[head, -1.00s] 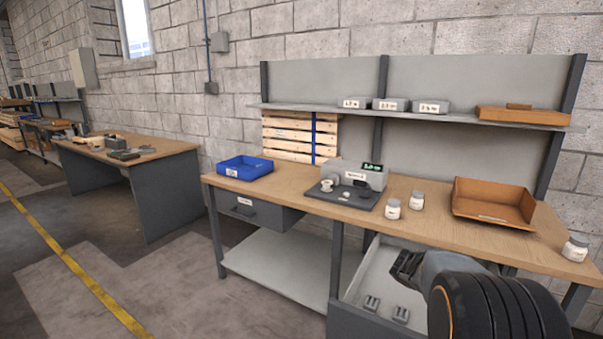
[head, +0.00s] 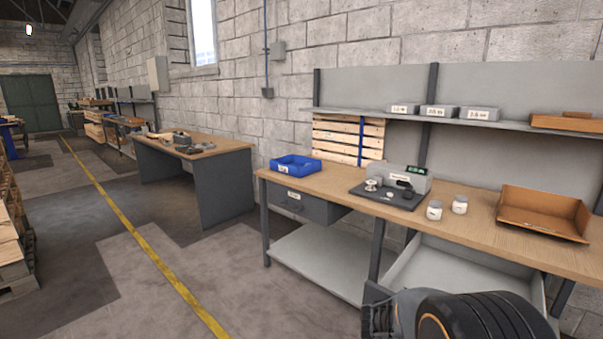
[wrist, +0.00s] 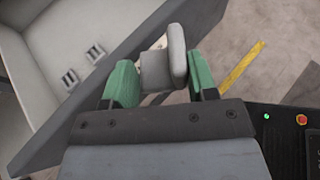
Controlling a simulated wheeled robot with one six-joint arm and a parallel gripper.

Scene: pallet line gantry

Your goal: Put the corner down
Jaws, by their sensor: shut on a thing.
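My gripper (wrist: 163,77) shows in the wrist view, its two green fingers shut on a light grey corner (wrist: 179,53). The corner sticks out past the fingertips, with a flat upright flange on its right side. It is held in the air over the floor, just right of the wall of a grey bin (wrist: 25,62). Two small grey corners (wrist: 70,78) lie inside that bin. In the head view, my arm's dark rounded links fill the lower right, and I cannot make out the fingers or the held corner there.
The wooden workbench (head: 470,228) holds a blue tray (head: 296,166), a scale (head: 405,180), white jars (head: 434,211) and an orange-brown tray (head: 545,212). A second bench (head: 222,170) stands farther left. The floor left of the yellow line (head: 130,225) is mostly open; pallets (head: 8,240) stand at the left edge.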

